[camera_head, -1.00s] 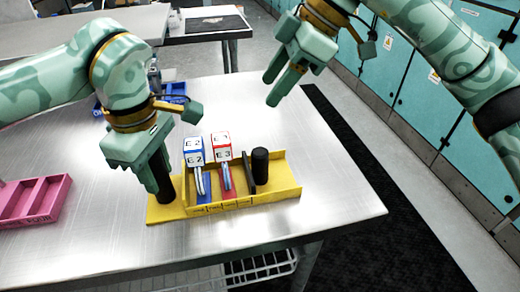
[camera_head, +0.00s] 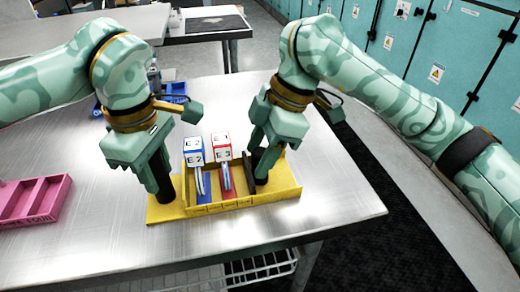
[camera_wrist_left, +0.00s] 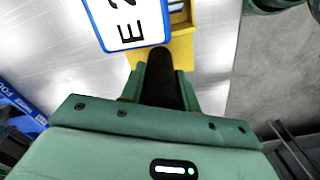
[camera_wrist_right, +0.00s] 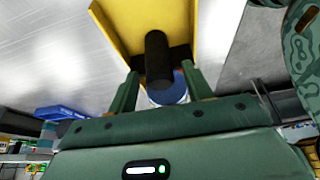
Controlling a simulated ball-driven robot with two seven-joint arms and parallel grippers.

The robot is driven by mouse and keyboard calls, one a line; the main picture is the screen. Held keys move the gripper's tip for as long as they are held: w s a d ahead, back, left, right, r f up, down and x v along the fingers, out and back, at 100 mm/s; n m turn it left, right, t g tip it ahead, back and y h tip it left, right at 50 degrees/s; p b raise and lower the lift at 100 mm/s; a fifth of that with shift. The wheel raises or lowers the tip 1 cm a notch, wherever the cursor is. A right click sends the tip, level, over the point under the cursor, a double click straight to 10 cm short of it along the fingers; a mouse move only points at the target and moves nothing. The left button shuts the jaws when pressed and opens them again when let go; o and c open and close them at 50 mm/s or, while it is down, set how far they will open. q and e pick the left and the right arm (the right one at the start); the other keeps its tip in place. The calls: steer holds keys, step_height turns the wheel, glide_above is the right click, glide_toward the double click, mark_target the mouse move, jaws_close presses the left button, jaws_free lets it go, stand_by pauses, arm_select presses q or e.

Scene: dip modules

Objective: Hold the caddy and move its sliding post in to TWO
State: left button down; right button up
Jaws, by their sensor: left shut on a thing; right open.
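The yellow caddy (camera_head: 285,192) lies on the metal table with its long side facing me. Two upright modules stand in it, a blue one (camera_head: 193,152) marked E 2 and a red one (camera_head: 222,148) marked E 3. My left gripper (camera_head: 162,188) is shut on the black handle post (camera_wrist_left: 160,80) at the caddy's left end. My right gripper (camera_head: 262,172) is down around the black sliding post (camera_wrist_right: 157,55) at the right, its fingers open on either side. A dark upright plate (camera_head: 247,170) stands just left of that post. Slot labels on the front edge are too small to read.
A pink tray (camera_head: 35,200) lies at the table's left. A blue tray (camera_head: 170,90) is partly hidden behind my left arm. The table's front edge (camera_head: 300,240) is close below the caddy. Clear tabletop lies to the right.

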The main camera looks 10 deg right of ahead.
steer(key=shift+f, duration=0.1)
jaws_close()
steer(key=shift+a, duration=1.4)
jaws_free()
steer(key=v, duration=1.2)
steer(key=shift+d, duration=0.1)
steer(key=shift+c, duration=0.3)
